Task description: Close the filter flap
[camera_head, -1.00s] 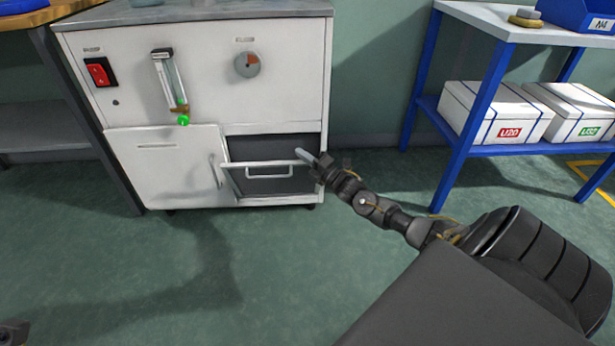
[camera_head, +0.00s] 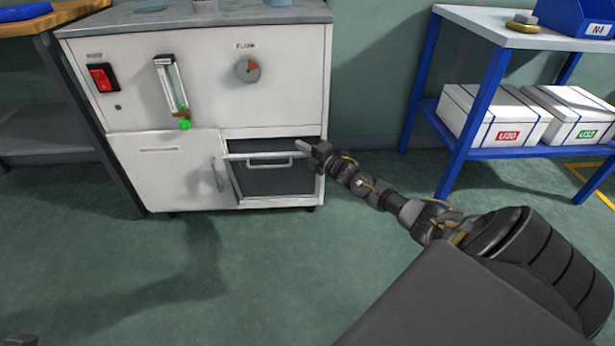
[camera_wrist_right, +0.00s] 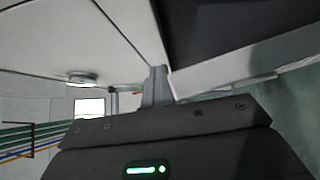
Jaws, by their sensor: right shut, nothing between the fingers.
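The filter flap (camera_head: 275,181) is the dark panel with a white top rim and bar handle at the lower right of the white cabinet (camera_head: 215,90). Its top edge leans out slightly, and a narrow dark gap shows above it. My right gripper (camera_head: 303,147) is shut and empty, its tip at the flap's upper right corner; contact cannot be told. In the right wrist view the shut fingers (camera_wrist_right: 155,88) point up beside a white edge and a dark surface. A small dark piece at the bottom left of the head view is probably my left gripper (camera_head: 19,341), mostly cut off.
A closed white door (camera_head: 165,180) is left of the flap. Above are a red switch (camera_head: 102,78), a flow tube (camera_head: 170,84) and a dial (camera_head: 247,69). A blue-legged shelf (camera_head: 480,90) with white boxes stands right. The green floor in front is clear.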

